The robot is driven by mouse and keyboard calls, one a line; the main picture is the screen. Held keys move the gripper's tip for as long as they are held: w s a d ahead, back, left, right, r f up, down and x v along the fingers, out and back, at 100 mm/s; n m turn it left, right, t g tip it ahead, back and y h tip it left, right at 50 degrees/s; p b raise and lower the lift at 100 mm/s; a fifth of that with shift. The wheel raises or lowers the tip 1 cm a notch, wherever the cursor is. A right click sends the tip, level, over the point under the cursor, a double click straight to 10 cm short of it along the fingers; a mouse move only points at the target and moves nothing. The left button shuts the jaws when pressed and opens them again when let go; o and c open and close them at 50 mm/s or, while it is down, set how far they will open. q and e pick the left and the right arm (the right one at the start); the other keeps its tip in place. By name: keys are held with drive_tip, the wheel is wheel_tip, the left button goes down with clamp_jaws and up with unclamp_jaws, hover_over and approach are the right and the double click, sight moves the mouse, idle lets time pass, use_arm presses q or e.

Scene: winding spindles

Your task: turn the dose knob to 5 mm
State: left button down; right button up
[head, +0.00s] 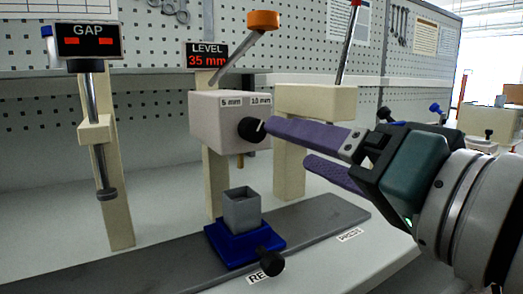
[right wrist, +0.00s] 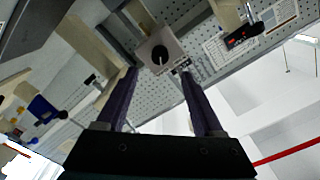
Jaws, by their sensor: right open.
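The dose knob (head: 251,130) is a round black knob on the front of a pale grey box (head: 220,122). Labels reading 5 mm (head: 231,102) and 10 mm (head: 261,100) sit above it. A pale pointer mark shows on the knob, but its exact setting is hard to read. My right gripper (head: 292,147) is open, its purple fingers apart. Its upper finger ends close beside the knob in the head view; contact cannot be told. In the right wrist view the knob (right wrist: 160,55) appears beyond the gap between the fingertips (right wrist: 159,82). My left gripper is not in view.
A LEVEL display (head: 206,57) reads 35 mm beside an orange-topped lever (head: 262,20). A GAP display (head: 88,41) stands left. A grey square cup (head: 242,210) sits in a blue holder (head: 228,243) on a dark rail (head: 320,217). A cream block (head: 315,101) stands behind the fingers.

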sight(257, 131)
drive_tip(key=b+x, duration=0.1)
drive_tip(key=x, duration=0.7)
drive_tip(key=shift+w+a, duration=0.1)
clamp_jaws()
idle(0.4)
